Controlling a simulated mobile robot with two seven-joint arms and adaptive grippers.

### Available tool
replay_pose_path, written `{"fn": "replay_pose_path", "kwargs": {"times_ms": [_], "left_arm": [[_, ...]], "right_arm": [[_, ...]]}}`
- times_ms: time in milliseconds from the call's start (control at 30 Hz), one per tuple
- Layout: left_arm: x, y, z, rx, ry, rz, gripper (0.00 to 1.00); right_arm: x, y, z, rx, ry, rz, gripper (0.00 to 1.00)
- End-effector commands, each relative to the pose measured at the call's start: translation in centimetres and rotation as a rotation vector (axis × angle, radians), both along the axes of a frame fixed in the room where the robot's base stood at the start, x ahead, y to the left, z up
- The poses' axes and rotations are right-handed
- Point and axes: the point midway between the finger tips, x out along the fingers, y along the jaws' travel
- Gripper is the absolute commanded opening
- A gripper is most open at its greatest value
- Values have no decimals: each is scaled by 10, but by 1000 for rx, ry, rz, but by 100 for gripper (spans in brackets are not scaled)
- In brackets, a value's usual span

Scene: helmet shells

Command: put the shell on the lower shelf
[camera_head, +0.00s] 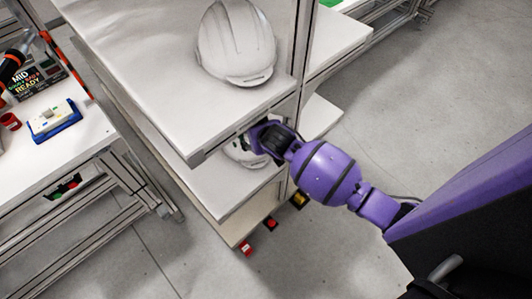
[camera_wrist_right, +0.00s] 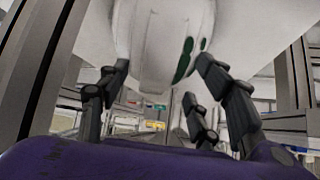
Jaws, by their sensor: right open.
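A white helmet shell (camera_head: 243,150) is at the lower shelf (camera_head: 212,190), partly hidden by the upper shelf and my right gripper. My right gripper (camera_head: 262,140) reaches in from the right, below the upper shelf's edge. In the right wrist view, a white shell with dark green marks (camera_wrist_right: 160,40) lies just ahead of the open fingers (camera_wrist_right: 162,65), with fingertips close to both sides. I cannot tell whether they touch it. Another white shell (camera_head: 236,45) sits on the upper shelf (camera_head: 150,75). My left gripper is not in view.
A metal post (camera_head: 300,60) stands close to my right gripper. A side table at left holds a blue-and-white tray (camera_head: 54,119) and a red cup (camera_head: 10,121). Red and black blocks show below the lower shelf. Grey floor (camera_head: 410,110) is open at right.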

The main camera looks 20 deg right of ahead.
Motion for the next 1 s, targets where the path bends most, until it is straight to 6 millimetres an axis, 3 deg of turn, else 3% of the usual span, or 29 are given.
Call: {"fn": "replay_pose_path", "kwargs": {"times_ms": [33, 100, 300, 500, 767, 833, 933, 1000], "left_arm": [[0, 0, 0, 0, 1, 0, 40], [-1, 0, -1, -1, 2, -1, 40], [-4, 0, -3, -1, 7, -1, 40], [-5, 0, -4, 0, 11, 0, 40], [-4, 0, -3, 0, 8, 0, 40], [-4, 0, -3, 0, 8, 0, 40], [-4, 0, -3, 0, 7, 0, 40], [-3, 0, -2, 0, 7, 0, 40]], "right_arm": [[-18, 0, -5, 2, 11, -2, 59], [-36, 1, -6, 2, 10, -2, 59], [-77, 2, -5, 2, 9, -2, 59], [-99, 2, -5, 2, 8, -1, 59], [-105, 2, -5, 1, 9, -1, 59], [-114, 3, -12, 6, 18, 6, 59], [-148, 7, -35, 23, 41, 27, 59], [-186, 10, -55, 36, 58, 47, 59]]}}
